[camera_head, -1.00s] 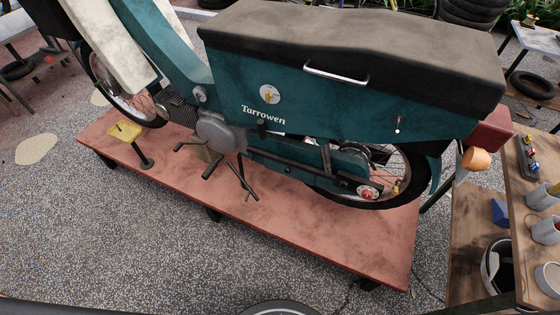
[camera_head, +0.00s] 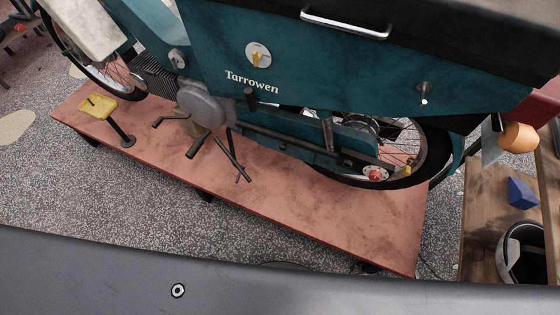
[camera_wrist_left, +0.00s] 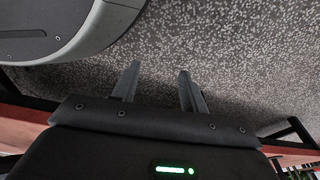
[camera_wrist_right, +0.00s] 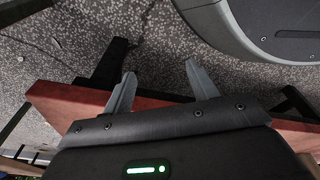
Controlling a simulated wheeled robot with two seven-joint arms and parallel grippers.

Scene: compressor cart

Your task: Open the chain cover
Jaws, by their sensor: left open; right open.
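A teal motorbike marked "Tarrowen" stands upright on a low red platform. The long teal chain cover (camera_head: 350,140) runs low along its side, from near the round grey engine case (camera_head: 203,103) toward the rear wheel hub. A dark bar and a strut pass in front of part of it, and I cannot tell a latch on it. Neither gripper shows in the head view. My left gripper (camera_wrist_left: 156,70) is open and empty above the speckled floor in the left wrist view. My right gripper (camera_wrist_right: 160,68) is open and empty near the red platform edge in the right wrist view.
The red platform (camera_head: 330,222) lies between me and the bike. A yellow pedal-like stand (camera_head: 98,106) is on its left end. A side panel knob (camera_head: 257,55) is above. A wooden bench with a blue block (camera_head: 521,192) and a bucket (camera_head: 524,252) stands at right.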

